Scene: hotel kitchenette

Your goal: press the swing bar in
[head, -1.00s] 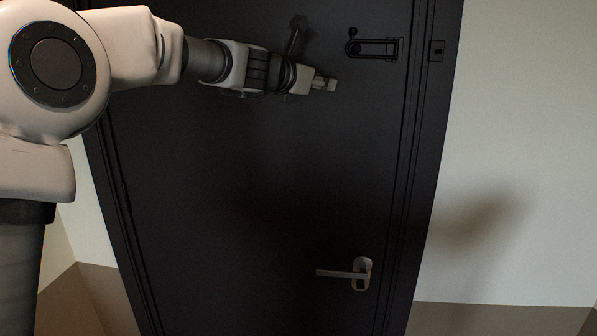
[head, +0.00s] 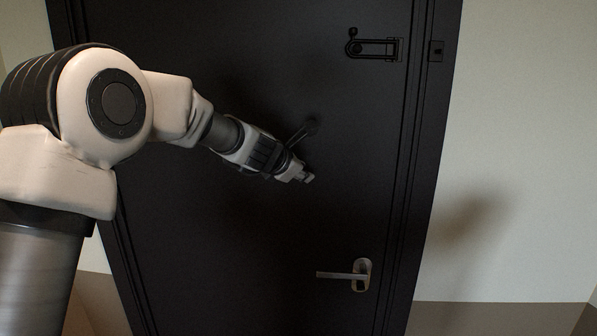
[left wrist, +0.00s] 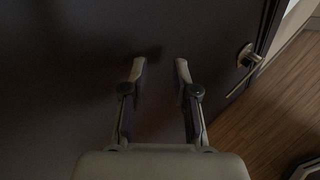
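The black swing bar (head: 376,42) is high on the dark door, near its right edge. It is a narrow loop lying level against the door, with a mount at its right end. A small knob (head: 352,32) stands at its left end. A dark plate (head: 437,50) sits on the frame to the right. My left gripper (head: 307,178) is below and left of the bar, apart from it. In the left wrist view my left gripper (left wrist: 160,68) has its fingers apart with nothing between them. The swing bar does not show there. My right gripper is out of view.
The closed dark door (head: 230,220) fills the middle. Its lever handle (head: 345,275) is low on the right and also shows in the left wrist view (left wrist: 247,62). A pale wall (head: 520,130) is at the right. Wooden floor (left wrist: 270,110) shows in the left wrist view.

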